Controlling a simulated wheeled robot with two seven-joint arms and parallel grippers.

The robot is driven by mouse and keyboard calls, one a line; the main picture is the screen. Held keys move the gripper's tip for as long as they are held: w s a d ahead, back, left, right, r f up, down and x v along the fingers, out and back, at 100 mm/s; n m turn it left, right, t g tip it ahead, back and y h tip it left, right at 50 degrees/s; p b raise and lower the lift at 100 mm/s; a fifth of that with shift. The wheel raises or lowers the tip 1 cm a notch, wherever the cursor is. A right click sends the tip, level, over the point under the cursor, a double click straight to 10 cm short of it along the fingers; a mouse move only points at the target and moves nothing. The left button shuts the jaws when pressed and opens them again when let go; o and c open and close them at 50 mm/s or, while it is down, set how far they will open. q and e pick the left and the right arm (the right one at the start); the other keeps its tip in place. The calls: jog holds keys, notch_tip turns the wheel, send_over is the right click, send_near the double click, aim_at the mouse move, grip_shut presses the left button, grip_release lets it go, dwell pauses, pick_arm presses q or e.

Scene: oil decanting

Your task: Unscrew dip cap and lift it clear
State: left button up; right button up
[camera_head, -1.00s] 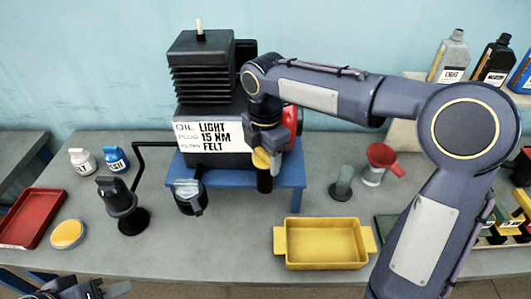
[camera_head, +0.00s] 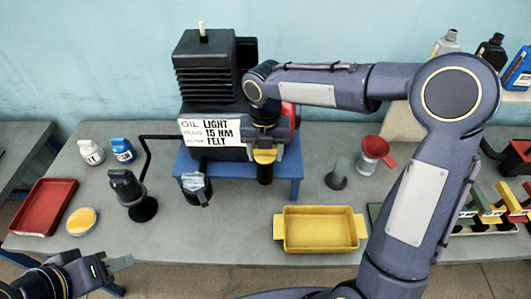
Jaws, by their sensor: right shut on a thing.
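The dark engine block (camera_head: 207,85) stands on a blue stand (camera_head: 297,165) with a label reading light, 15 Nm, felt. My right gripper (camera_head: 265,147) points down at the engine's front right side. It is shut on a yellow piece (camera_head: 265,156), which looks like the dip cap; the jaws hide part of it. A black cylinder (camera_head: 265,175) shows directly below the yellow piece; I cannot tell whether they touch. My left gripper (camera_head: 121,263) is low at the front left, away from the engine, and its jaw opening is unclear.
A yellow tray (camera_head: 320,247) lies at the table's front. A red funnel (camera_head: 377,148) stands to the right. A red tray (camera_head: 45,208), a yellow-topped dish (camera_head: 82,221) and small bottles (camera_head: 122,150) are at left.

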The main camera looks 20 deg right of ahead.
jog(key=shift+r, duration=0.15)
jog(key=shift+r, duration=0.8)
jog(key=shift+r, duration=0.1)
jog(key=shift+r, duration=6.15)
